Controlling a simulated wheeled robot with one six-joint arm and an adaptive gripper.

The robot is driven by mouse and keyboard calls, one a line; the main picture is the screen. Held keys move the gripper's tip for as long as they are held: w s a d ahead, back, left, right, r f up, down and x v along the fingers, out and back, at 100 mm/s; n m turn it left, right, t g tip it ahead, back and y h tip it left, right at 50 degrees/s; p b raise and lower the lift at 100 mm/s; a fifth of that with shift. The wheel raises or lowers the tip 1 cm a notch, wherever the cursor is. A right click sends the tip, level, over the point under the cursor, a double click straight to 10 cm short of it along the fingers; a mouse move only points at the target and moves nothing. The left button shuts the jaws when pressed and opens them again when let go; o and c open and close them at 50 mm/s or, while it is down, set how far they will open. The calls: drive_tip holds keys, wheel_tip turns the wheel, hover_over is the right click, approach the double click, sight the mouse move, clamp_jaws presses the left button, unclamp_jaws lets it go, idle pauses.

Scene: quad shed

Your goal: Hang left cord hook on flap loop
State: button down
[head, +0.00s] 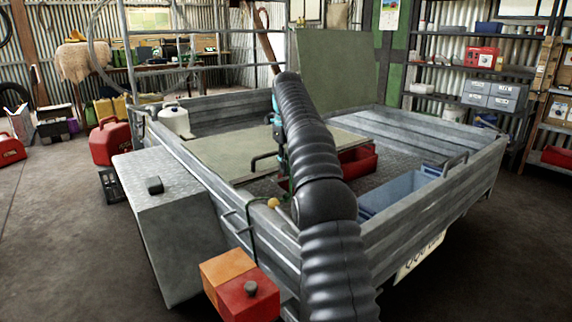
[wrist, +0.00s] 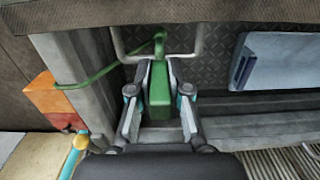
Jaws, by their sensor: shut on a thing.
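My gripper (wrist: 158,100) is shut on a green hook (wrist: 159,92) in the wrist view. The hook's narrow top reaches up past the bar of a pale U-shaped loop (wrist: 126,58). I cannot tell whether it is around the bar or only in front of it. A green cord (wrist: 103,76) runs from the hook top left to an orange and red block (wrist: 50,97). In the head view a dark loop (head: 265,161) stands at the near edge of the grey-green flap (head: 235,145). My arm hides most of the gripper and hook there.
The trailer's metal side wall (head: 425,210) is close to my arm. A red tray (head: 357,166) and a blue bin (head: 395,193) lie in the bed. A grey box (head: 175,215) and the orange-red block (head: 238,284) are at the near left.

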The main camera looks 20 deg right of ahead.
drive_tip(key=shift+f, duration=0.2)
drive_tip(key=c, duration=0.6)
unclamp_jaws()
drive_tip(key=shift+o, duration=0.2)
